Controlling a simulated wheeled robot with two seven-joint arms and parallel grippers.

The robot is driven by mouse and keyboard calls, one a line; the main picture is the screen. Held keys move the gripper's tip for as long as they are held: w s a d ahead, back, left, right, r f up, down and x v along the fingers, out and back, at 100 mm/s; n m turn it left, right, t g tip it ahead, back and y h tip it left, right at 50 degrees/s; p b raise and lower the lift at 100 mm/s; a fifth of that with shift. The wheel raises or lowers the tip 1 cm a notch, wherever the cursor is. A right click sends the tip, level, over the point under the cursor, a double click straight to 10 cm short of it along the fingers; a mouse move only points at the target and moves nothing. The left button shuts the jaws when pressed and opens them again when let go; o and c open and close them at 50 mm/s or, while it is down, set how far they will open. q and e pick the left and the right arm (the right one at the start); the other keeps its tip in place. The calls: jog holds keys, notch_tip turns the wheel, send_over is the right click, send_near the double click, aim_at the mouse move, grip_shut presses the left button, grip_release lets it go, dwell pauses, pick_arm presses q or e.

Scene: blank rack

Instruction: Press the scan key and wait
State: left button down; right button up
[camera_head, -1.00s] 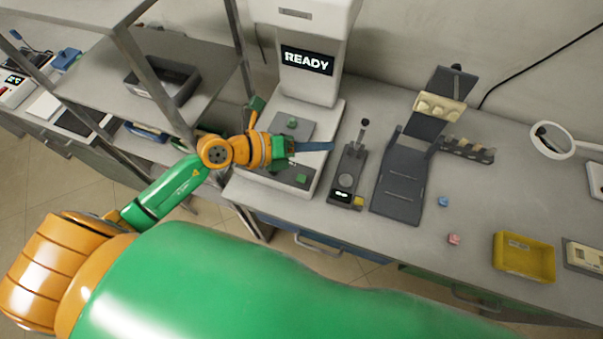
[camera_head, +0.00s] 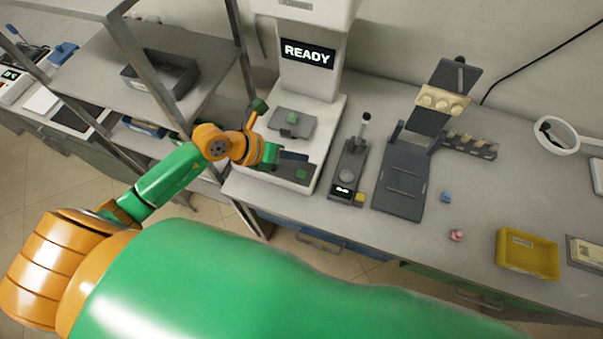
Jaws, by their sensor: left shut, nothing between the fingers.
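The white scanner (camera_head: 312,87) stands against the wall at the back of the bench. Its screen (camera_head: 307,53) reads "READY". A green key (camera_head: 302,174) sits on the dark panel at the front of the scanner's base. A small green piece (camera_head: 292,118) lies on the grey plate (camera_head: 284,128) behind it. My left gripper (camera_head: 305,156) is shut and empty, over the scanner's base. Its dark fingertips are just behind the green key in the picture; I cannot tell how high above the panel they are. My right gripper is not in view.
Right of the scanner are a dark device with a lever (camera_head: 347,172) and a grey stand (camera_head: 403,180). A yellow tray (camera_head: 527,254) and a magnifier (camera_head: 556,136) are farther right. A metal shelf with a dark bin (camera_head: 160,75) stands left, close to my left arm.

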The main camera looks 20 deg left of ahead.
aim_at(298, 176)
pick_arm(q)
notch_tip(298, 176, down, 6)
jog(key=b, duration=0.4)
jog(key=shift+r, duration=0.15)
jog(key=shift+f, duration=0.2)
dwell(1.4)
jog(key=shift+f+b, duration=0.4)
jog(key=shift+b, duration=0.05)
jog(key=shift+f+b, duration=0.35)
jog(key=shift+f, duration=0.15)
dwell(0.4)
jog(key=shift+r, duration=0.15)
jog(key=shift+r+p, duration=0.8)
jog(key=shift+p, duration=0.2)
